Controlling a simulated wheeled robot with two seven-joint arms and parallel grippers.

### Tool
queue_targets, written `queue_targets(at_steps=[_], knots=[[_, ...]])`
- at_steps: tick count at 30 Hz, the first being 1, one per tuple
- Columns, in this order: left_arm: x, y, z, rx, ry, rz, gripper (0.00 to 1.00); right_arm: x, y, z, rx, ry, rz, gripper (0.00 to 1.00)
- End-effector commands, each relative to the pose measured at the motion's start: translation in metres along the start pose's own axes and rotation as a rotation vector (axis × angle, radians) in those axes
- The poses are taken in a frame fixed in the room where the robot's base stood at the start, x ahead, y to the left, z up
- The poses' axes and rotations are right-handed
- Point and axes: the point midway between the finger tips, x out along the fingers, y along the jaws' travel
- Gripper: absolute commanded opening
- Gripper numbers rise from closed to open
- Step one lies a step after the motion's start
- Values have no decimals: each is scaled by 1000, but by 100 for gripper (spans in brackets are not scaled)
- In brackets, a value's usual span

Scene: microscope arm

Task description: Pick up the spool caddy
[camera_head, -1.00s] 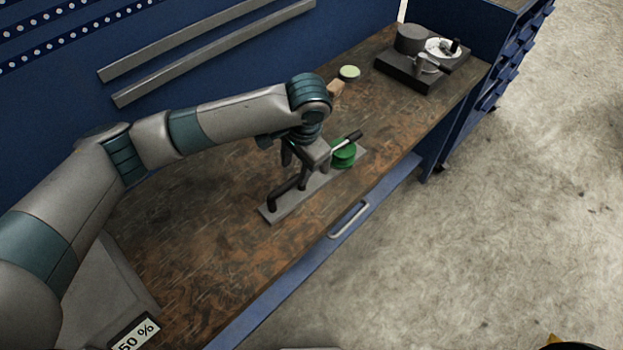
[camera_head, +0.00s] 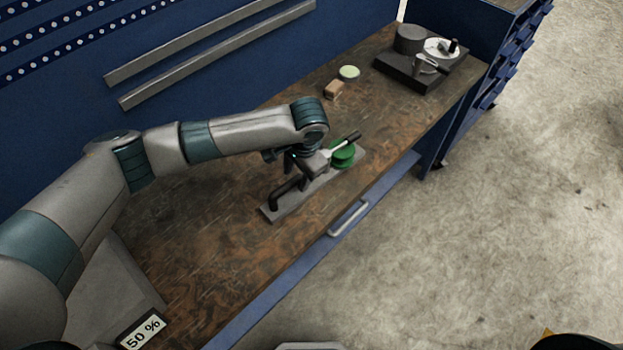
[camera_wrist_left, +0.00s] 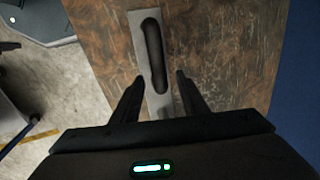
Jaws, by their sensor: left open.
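The spool caddy is a narrow grey plate (camera_head: 319,190) lying on the wooden bench, with a black handle (camera_head: 283,191) at its near left end and a green spool (camera_head: 344,155) at its far right end. My left gripper (camera_head: 303,180) is over the middle of the plate, between handle and spool, and hides part of it. In the left wrist view its two open fingers (camera_wrist_left: 159,80) straddle the line of the plate, with the black handle (camera_wrist_left: 154,57) ahead between them. Contact cannot be told. My right gripper is not in view.
A small tan block (camera_head: 334,89) and a pale green round item (camera_head: 349,73) lie behind the caddy. A dark device (camera_head: 412,68) stands at the far right of the bench. A blue panel (camera_head: 240,70) closes the back. The bench's near middle is clear.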

Motion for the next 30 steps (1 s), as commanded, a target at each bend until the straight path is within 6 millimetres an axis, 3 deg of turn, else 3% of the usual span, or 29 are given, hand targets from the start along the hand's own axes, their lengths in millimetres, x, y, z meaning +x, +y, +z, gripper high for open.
queue_targets(at_steps=[7,12,30], knots=[[0,0,0,0,0,0,38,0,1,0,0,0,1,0],[-1,0,0,0,0,0,0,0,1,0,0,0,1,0],[-1,0,0,0,1,0,0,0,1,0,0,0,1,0]])
